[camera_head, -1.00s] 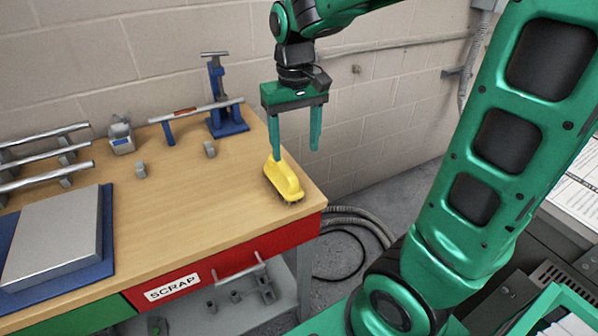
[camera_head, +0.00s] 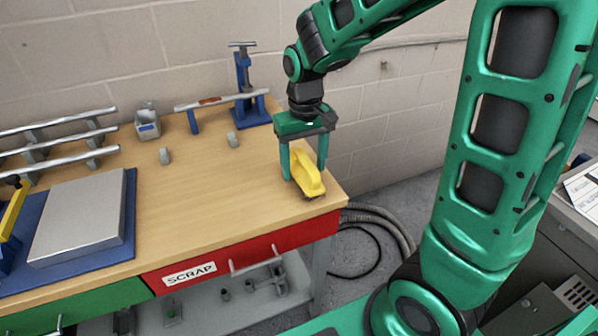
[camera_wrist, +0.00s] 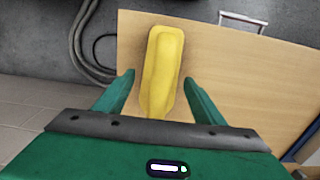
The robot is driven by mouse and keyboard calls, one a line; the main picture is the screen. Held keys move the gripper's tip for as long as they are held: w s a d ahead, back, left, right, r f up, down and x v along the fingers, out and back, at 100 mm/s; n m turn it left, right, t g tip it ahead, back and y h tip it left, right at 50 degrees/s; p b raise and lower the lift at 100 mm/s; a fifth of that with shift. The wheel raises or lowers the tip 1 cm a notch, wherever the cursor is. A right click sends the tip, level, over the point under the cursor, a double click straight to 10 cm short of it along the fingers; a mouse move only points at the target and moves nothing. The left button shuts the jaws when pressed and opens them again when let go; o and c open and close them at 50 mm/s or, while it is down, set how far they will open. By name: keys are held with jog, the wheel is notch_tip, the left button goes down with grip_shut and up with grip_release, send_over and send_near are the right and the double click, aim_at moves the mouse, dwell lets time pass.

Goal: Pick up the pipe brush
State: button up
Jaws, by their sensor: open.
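The pipe brush (camera_head: 308,174) has a yellow handle and dark bristles, and it sits at the right end of the wooden workbench (camera_head: 215,215). My gripper (camera_head: 304,176) is open and points down over the brush, with one finger on either side of the handle. In the wrist view the yellow handle (camera_wrist: 162,70) lies between the two green fingers (camera_wrist: 158,84), with gaps on both sides. Its far end reaches beyond the fingertips. The bristles are hidden in the wrist view.
A pipe on blue stands (camera_head: 246,92) and small grey fittings (camera_head: 165,156) are left of the brush. A steel plate on a blue base (camera_head: 80,222) lies farther left. A red SCRAP drawer (camera_head: 235,258) is below the bench edge. Hoses (camera_head: 385,225) lie on the floor.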

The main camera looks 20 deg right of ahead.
jog(key=shift+f, duration=1.2)
jog(key=c, duration=1.1)
jog(key=shift+r, duration=0.1)
jog(key=shift+r, duration=0.35)
jog(key=r, duration=0.3)
jog(key=shift+s+a+r, duration=0.15)
jog(key=shift+a+r, duration=0.1)
jog(key=shift+r, duration=0.15)
jog(key=s+a+r, duration=0.2)
jog(key=a, duration=0.1)
jog(key=s+a+r, duration=0.1)
jog(key=a+r, duration=0.1)
jog(key=a, duration=0.1)
jog(key=s+a+r, duration=0.2)
jog(key=a, duration=0.1)
jog(key=shift+s+a+r, duration=0.2)
jog(key=shift+s+a, duration=0.05)
jog(key=shift+s, duration=0.05)
